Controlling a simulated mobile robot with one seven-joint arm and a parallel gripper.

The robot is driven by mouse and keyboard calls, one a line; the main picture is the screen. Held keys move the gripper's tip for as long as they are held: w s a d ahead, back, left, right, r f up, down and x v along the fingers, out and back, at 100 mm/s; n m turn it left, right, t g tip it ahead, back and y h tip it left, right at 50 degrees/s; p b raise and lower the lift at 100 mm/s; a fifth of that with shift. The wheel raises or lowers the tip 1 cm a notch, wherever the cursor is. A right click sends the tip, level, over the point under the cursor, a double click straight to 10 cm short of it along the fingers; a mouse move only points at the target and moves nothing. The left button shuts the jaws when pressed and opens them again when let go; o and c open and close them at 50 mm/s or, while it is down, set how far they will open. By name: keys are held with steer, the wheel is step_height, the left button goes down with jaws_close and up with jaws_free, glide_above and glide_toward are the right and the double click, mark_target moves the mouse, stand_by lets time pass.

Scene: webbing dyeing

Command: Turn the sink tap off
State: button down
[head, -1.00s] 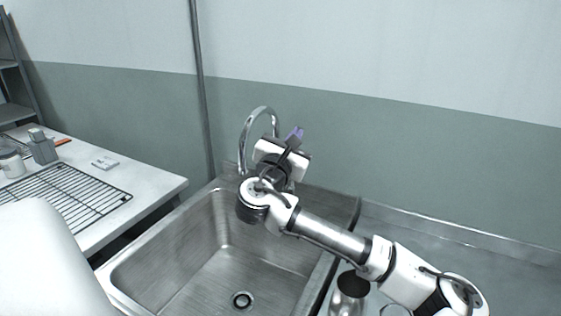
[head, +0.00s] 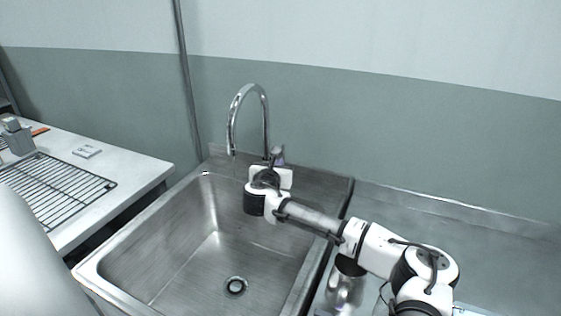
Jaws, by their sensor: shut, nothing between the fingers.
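The chrome gooseneck tap (head: 265,112) stands at the back rim of the steel sink (head: 185,262), its spout over the basin. A faint thin line under the spout may be water; I cannot tell for sure. My gripper (head: 278,153) is at the tap's base, just right of its upright pipe, with its dark, purple-marked fingers shut and empty. The white wrist hides the tap's base, and I cannot make out a tap handle. Whether the fingers touch the tap is not clear.
A steel counter (head: 460,235) is right of the sink, with a metal pot (head: 341,290) beneath my arm. A vertical pipe (head: 187,90) runs up the wall.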

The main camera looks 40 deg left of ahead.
steer(key=w, duration=0.1)
steer(key=w+a, duration=0.1)
steer(key=w, duration=0.1)
steer(key=shift+a+r, duration=0.2)
steer(key=shift+r, duration=0.15)
